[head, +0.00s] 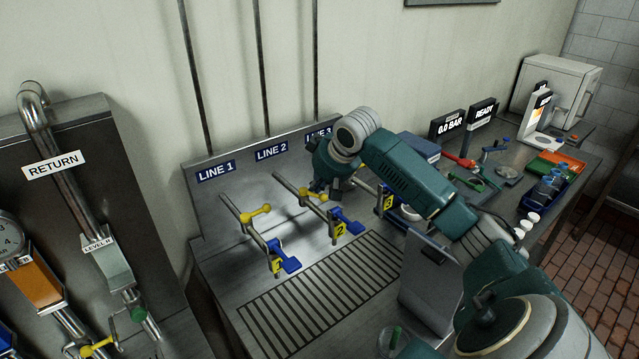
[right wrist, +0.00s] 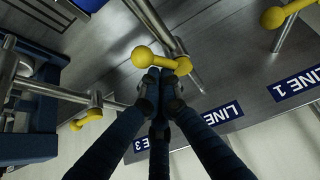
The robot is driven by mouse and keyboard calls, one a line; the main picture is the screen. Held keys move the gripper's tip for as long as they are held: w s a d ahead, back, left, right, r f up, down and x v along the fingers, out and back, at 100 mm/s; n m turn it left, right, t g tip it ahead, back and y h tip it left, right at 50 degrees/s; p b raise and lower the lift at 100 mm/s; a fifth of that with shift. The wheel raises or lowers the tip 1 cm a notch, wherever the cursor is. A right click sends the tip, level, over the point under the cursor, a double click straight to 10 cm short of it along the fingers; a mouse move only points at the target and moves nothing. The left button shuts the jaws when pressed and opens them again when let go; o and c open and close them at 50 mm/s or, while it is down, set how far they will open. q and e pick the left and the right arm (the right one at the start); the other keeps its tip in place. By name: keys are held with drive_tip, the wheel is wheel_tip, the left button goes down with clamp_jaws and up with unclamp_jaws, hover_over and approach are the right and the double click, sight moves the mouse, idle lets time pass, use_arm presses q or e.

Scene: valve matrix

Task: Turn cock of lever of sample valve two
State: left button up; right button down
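Sample valve two is the middle pipe, under the LINE 2 label (head: 272,151), with a yellow lever (head: 314,194) and, lower down, a blue handle (head: 347,221) by a yellow tag 2 (head: 340,229). My right gripper (head: 328,187) is over the panel, right beside this yellow lever. In the right wrist view the yellow lever (right wrist: 160,61) lies across the ends of my right gripper's fingers (right wrist: 160,82), which are drawn together. I cannot tell whether they hold it or only touch it. My left gripper is not in view.
The line 1 valve with its yellow lever (head: 255,213) stands to the left. The line 3 valve, with blue tag area (head: 386,200), is partly hidden by my right arm. A slotted drain grate (head: 318,292) lies in front. Trays (head: 553,190) and displays stand on the right bench.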

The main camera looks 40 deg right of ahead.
drive_tip(key=shift+w+a, duration=0.25)
drive_tip(key=shift+w, duration=0.2)
drive_tip(key=d+v, duration=0.1)
drive_tip(key=v, duration=1.1)
drive_tip(key=shift+s+a, duration=0.2)
drive_tip(key=shift+a, duration=0.05)
drive_tip(key=shift+w+d, duration=0.1)
drive_tip(key=shift+d, duration=0.05)
drive_tip(key=shift+f, duration=0.1)
